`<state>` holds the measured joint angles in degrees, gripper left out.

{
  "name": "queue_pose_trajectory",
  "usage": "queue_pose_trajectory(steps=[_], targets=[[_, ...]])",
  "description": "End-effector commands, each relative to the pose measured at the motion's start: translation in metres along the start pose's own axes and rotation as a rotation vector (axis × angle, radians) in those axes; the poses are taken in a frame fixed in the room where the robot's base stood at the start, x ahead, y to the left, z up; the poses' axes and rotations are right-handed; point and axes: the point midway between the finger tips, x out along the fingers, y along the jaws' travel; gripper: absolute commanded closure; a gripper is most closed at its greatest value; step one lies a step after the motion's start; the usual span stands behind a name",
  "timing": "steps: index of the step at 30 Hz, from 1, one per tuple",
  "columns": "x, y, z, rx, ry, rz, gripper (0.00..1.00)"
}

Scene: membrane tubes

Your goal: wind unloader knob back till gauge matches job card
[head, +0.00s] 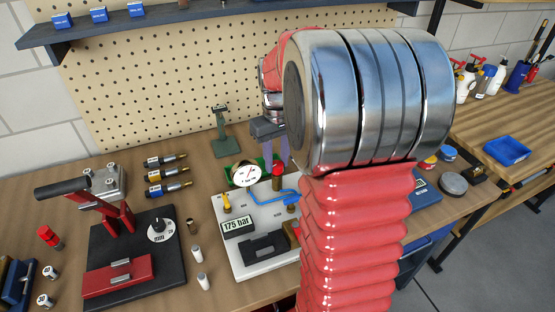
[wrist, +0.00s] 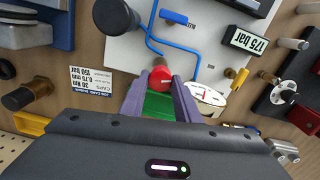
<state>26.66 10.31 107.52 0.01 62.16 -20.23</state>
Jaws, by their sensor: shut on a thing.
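The red unloader knob (head: 278,170) stands at the back of a white test plate (head: 240,262). In the wrist view the knob (wrist: 160,78) is between the purple fingertips. My gripper (head: 277,154) points down and is shut on it; it also shows in the wrist view (wrist: 160,88). The white dial gauge (head: 246,175) is just left of the knob; its red needle shows in the wrist view (wrist: 205,96), but its scale is too small to read. A display (head: 238,225) on the plate reads 175 bar. The job card (wrist: 92,80) is upside down and appears to read 150 bar.
A blue hose (head: 272,198) runs across the plate near the knob. A black-based press with a red lever (head: 128,222) is to the left. Several coloured cartridges (head: 167,174) lie behind. My arm hides the plate's right side in the head view.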

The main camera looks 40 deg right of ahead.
Motion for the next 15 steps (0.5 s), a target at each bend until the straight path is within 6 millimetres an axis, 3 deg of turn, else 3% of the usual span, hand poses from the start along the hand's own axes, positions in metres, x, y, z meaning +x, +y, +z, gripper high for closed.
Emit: queue_pose_trajectory(steps=[15], targets=[[-0.0002, -0.0007, 0.001, -0.442, -0.002, -0.001, 0.93]])
